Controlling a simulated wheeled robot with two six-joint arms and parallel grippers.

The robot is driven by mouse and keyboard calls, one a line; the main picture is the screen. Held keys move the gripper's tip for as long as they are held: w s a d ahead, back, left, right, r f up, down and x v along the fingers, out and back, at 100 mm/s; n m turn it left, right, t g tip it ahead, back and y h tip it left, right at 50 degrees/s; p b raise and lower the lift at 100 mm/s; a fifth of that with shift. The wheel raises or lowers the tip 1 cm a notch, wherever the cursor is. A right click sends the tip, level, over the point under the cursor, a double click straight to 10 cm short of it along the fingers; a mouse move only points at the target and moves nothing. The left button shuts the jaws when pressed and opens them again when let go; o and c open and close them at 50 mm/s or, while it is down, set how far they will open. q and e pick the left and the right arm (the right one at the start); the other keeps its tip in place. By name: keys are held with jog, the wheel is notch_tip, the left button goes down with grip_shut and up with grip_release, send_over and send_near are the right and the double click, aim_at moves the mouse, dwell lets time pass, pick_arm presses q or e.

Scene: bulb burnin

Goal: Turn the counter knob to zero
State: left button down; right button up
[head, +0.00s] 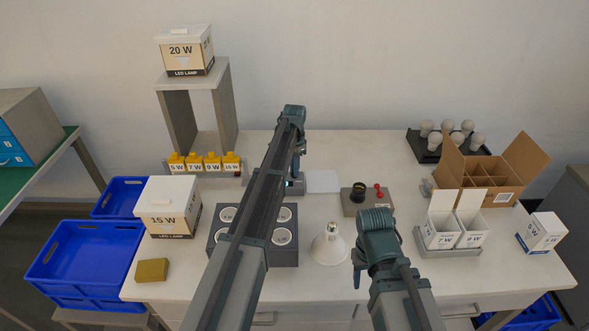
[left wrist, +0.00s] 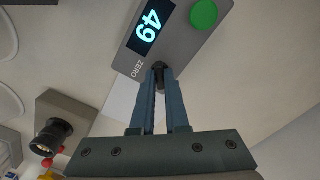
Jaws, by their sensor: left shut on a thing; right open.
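The counter (left wrist: 183,52) is a grey box with a lit display (left wrist: 151,22) reading 49 and the word ZERO beside a small dark knob (left wrist: 159,66). My left gripper (left wrist: 161,76) is shut on the knob, and its fingers hide part of it. In the head view, the counter (head: 294,187) stands mid-table, mostly behind my left arm, with a bit of its lit display showing. My right gripper (head: 358,278) is open and empty over the front of the table, far from the counter.
A green button (left wrist: 204,14) is on the counter's face. A grey box with a dark round socket (head: 359,190) and red knob stands right of it. A white reflector bulb (head: 329,246) and a grey block with round wells (head: 284,256) lie in front.

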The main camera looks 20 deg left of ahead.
pick_arm(q)
jog(key=m, duration=0.3)
jog(key=shift+m, duration=2.2)
jog(key=c, duration=0.9)
grip_release()
jog(key=shift+r, duration=0.1)
pick_arm(e)
jog(key=shift+r, duration=0.1)
pick_arm(q)
notch_tip(320, 180, up, 14)
jog(key=p, duration=1.3)
jog(key=shift+p, duration=0.4)
pick_arm(e)
notch_tip(320, 180, up, 14)
jog(key=shift+f, duration=0.2)
